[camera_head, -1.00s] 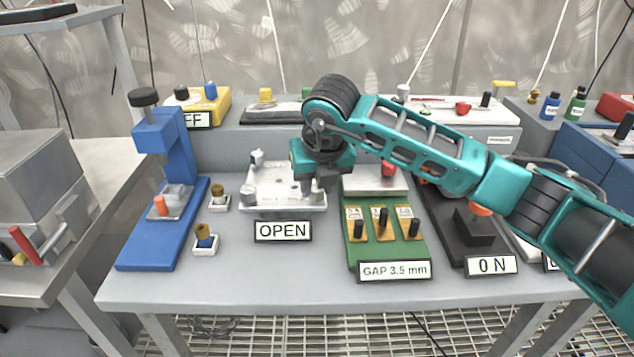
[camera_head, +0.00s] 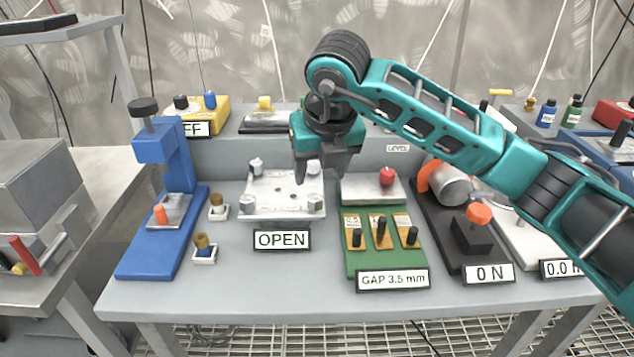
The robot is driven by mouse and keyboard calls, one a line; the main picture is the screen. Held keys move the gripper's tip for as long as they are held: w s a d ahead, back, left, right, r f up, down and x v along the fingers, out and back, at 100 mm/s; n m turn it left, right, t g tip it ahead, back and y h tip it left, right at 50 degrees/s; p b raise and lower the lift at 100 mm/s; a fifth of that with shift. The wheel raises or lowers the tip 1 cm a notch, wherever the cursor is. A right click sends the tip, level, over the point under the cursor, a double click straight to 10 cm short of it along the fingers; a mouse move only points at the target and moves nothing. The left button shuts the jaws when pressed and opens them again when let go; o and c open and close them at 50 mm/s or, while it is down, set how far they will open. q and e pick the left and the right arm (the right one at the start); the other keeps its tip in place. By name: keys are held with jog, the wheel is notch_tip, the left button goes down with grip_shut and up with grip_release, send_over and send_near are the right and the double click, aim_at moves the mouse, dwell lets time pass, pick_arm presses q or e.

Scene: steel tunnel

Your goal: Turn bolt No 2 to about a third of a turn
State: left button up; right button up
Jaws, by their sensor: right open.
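A silver plate (camera_head: 283,190) with several upright bolts at its corners sits mid-table behind the OPEN label (camera_head: 282,240). Its bolts are back left (camera_head: 256,166), back right (camera_head: 314,167), front left (camera_head: 247,204) and front right (camera_head: 316,204). Numbers on them are too small to read, so I cannot tell which is No 2. My right gripper (camera_head: 320,176) is open and empty, pointing down in front of the back right bolt in the picture and partly overlapping it. It looks raised above the plate; touching cannot be seen. My left gripper is not in view.
A blue press (camera_head: 165,200) stands left, with two small white holders (camera_head: 218,210) beside it. A green gap board (camera_head: 385,258), a grey block with a red knob (camera_head: 387,177) and a black force stand (camera_head: 473,237) stand right. The front table strip is clear.

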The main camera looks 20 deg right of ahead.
jog(key=v, duration=0.5)
dwell(0.4)
